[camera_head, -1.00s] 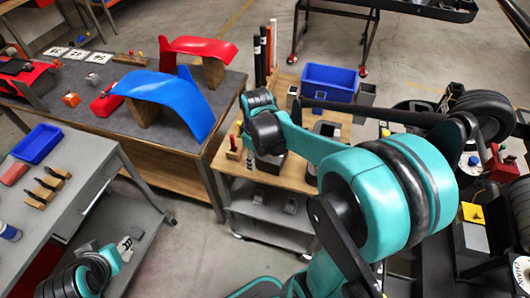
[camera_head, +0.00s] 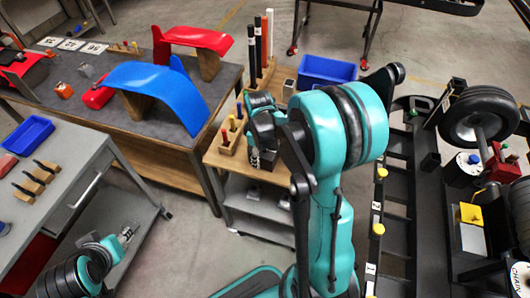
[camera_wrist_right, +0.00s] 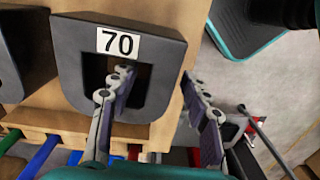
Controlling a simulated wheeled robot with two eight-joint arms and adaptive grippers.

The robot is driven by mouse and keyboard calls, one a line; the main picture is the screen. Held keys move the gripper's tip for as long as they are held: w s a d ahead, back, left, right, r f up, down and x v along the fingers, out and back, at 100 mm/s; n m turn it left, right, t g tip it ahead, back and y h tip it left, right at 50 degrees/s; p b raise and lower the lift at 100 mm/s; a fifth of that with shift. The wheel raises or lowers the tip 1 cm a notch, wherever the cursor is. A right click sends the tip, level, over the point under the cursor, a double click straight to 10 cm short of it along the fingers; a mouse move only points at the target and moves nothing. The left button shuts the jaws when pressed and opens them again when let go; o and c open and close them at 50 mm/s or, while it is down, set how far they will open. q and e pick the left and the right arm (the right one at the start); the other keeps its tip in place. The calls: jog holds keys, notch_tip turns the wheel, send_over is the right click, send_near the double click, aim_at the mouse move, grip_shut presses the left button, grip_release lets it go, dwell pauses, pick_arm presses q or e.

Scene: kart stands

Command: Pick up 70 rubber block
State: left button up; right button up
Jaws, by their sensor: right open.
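The 70 rubber block (camera_wrist_right: 70,60) is a dark grey block with a white label "70" and a square opening, on a wooden top in the right wrist view. My right gripper (camera_wrist_right: 156,75) is open and empty. One finger overlaps the block's opening and the other is past its right edge, so the block's right side lies between them in the picture. I cannot tell how deep the fingers reach. In the head view my right gripper (camera_head: 256,158) is over the wooden-topped cart, and my arm hides much of that spot. My left gripper (camera_head: 127,234) is low at left, its jaws too small to judge.
Another dark block (camera_wrist_right: 18,50) stands close at left. A wooden holder (camera_head: 229,142) with coloured handles is beside my right gripper. A blue bin (camera_head: 325,71) and upright rods (camera_head: 262,48) stand behind. A black rack with wheels (camera_head: 478,117) is at right.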

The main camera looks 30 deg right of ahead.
jog(key=shift+r, duration=0.1)
grip_shut()
jog(key=shift+r, duration=0.1)
